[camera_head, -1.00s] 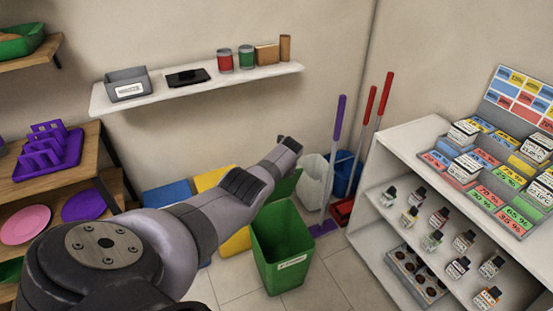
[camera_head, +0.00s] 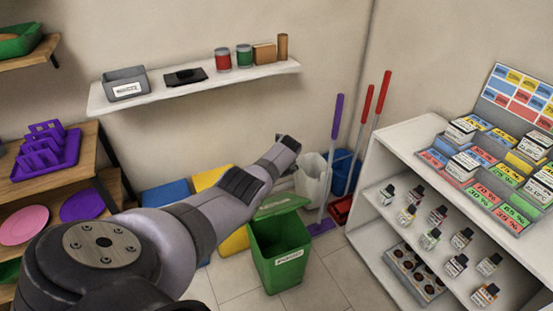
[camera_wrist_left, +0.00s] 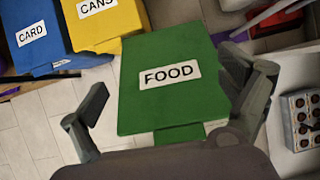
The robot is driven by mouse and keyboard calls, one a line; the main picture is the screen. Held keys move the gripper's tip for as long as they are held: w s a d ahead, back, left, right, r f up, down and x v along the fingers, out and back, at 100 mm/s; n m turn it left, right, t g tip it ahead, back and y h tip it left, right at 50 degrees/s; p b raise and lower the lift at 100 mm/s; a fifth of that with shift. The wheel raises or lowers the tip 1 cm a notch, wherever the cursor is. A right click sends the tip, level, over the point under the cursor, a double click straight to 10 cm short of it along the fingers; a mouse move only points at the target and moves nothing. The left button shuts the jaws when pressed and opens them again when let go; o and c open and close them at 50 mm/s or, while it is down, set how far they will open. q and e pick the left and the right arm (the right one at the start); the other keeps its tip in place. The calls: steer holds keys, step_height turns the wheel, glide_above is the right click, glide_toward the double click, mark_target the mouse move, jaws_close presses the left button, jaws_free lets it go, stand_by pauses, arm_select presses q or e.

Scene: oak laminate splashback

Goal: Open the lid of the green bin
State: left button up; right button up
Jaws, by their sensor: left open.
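The green bin (camera_head: 272,262) stands on the floor in the head view, with a white label on its front. Its green lid (camera_head: 280,207) is tilted partly up, with a dark gap between it and the bin's front rim. In the left wrist view the lid's top face (camera_wrist_left: 160,105) shows a white "FOOD" label. My left gripper (camera_wrist_left: 166,78) is open, its two fingers apart on either side of the lid in that view. I cannot tell whether a finger touches the lid. In the head view my arm hides most of this gripper. My right gripper is not in view.
Yellow (camera_wrist_left: 95,28) and blue (camera_wrist_left: 38,40) bins labelled "CANS" and "CARD" stand left of the green bin. A white bin (camera_head: 312,180), a blue bucket (camera_head: 346,175) and long-handled tools stand behind it. White shelving (camera_head: 375,215) is at right. Floor (camera_head: 325,270) in front is clear.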

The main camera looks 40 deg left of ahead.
arm_select(q)
steer(key=shift+r, duration=0.1)
steer(key=v, duration=1.1)
steer(key=shift+d+r, duration=0.25)
steer(key=shift+r, duration=0.05)
steer(key=shift+s, duration=0.15)
steer(key=s+d+f+n+h, duration=0.1)
steer(key=s+d+f+n, duration=0.4)
steer(key=f, duration=0.6)
steer(key=s+d+f+n, duration=0.1)
steer(key=s+d+f, duration=0.1)
steer(key=s+f, duration=0.7)
steer(key=s+d+f+n+h, duration=0.1)
steer(key=s+d+f+n, duration=0.25)
steer(key=f, duration=0.85)
steer(key=s+d+f+n+h, duration=0.1)
steer(key=s+d+f+n, duration=0.2)
steer(key=s, duration=0.8)
steer(key=s+d+f+n+g+h, duration=0.1)
steer(key=s+d+f+n, duration=0.3)
steer(key=s, duration=0.8)
steer(key=s+d+f+n+h, duration=0.1)
steer(key=s+d+f+n, duration=0.3)
steer(key=s+d+f, duration=0.3)
steer(key=s, duration=0.5)
steer(key=shift+f, duration=0.2)
steer(key=shift+s+d, duration=0.2)
steer(key=shift+s, duration=0.1)
steer(key=shift+c, duration=0.4)
